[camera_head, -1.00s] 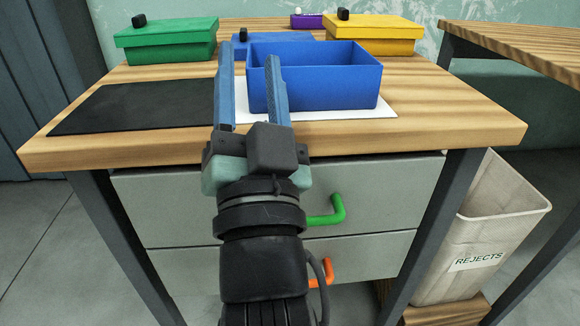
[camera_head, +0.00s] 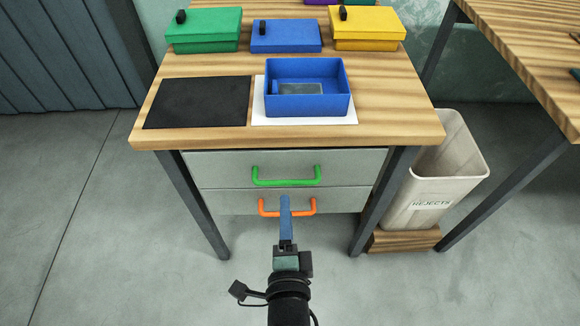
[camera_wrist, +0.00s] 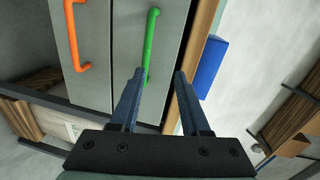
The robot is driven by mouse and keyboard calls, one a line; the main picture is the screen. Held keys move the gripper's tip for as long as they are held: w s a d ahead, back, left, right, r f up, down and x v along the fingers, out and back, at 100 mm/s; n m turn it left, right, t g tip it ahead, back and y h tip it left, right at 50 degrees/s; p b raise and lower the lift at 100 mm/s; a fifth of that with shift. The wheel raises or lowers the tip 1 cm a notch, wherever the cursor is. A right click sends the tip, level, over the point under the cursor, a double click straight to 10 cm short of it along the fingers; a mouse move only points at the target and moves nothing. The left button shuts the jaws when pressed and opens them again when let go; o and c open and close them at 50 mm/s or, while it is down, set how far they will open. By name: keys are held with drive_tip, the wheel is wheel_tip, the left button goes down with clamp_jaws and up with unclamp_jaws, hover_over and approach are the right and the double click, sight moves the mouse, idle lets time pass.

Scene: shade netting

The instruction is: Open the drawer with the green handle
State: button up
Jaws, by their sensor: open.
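The upper drawer (camera_head: 220,164) has a green handle (camera_head: 286,182) and sits closed under the tabletop. It also shows in the wrist view, where the green handle (camera_wrist: 151,45) lies ahead of my gripper, nearer the left finger. My gripper (camera_head: 285,200) is open and empty, in front of the drawers; in the head view its fingers overlap the orange handle. In the wrist view the fingers of my gripper (camera_wrist: 158,75) are spread apart, with drawer front and table edge seen between and beyond them. Whether a fingertip touches the handle cannot be told.
The lower drawer (camera_head: 235,203) has an orange handle (camera_head: 265,209). On the table (camera_head: 400,118) are a blue open box (camera_head: 308,106), a black mat (camera_head: 190,108) and several lidded boxes. A rejects bin (camera_head: 420,190) stands at the right. Floor on the left is clear.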

sight(287, 182)
drive_tip(key=shift+m+g, duration=0.3)
drive_tip(key=shift+m, duration=0.2)
drive_tip(key=x, duration=0.3)
drive_tip(key=f+b+x, duration=0.1)
drive_tip(key=x, duration=0.7)
drive_tip(key=shift+s+d+f, duration=0.1)
drive_tip(key=shift+s+f, duration=0.1)
drive_tip(key=shift+f, duration=0.2)
clamp_jaws()
idle(0.7)
